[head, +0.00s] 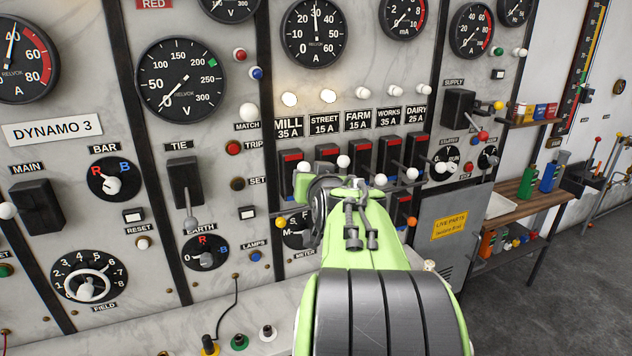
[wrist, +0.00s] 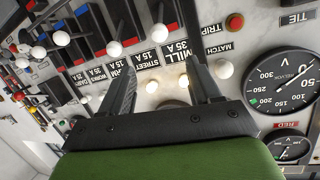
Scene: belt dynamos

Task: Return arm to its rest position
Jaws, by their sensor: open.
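My green arm (head: 375,260) reaches up from the bottom of the head view toward the switch panel, its wrist end before the lower row of feeder switches. My gripper (wrist: 162,63) shows in the wrist view with its two dark fingers apart and nothing between them. The fingers point at the panel near the MILL and STREET labels (wrist: 170,57). In the head view the fingers are hidden or cannot be told from the wrist. Whether the fingertips touch the panel cannot be told.
Feeder switches with white knobs (head: 343,161) stand out from the panel close to my wrist. The TIE switch (head: 186,185) is to the left. A grey LIVE PARTS box (head: 452,228) and a wooden shelf (head: 518,196) with bottles are to the right. Grey floor (head: 570,290) is open at lower right.

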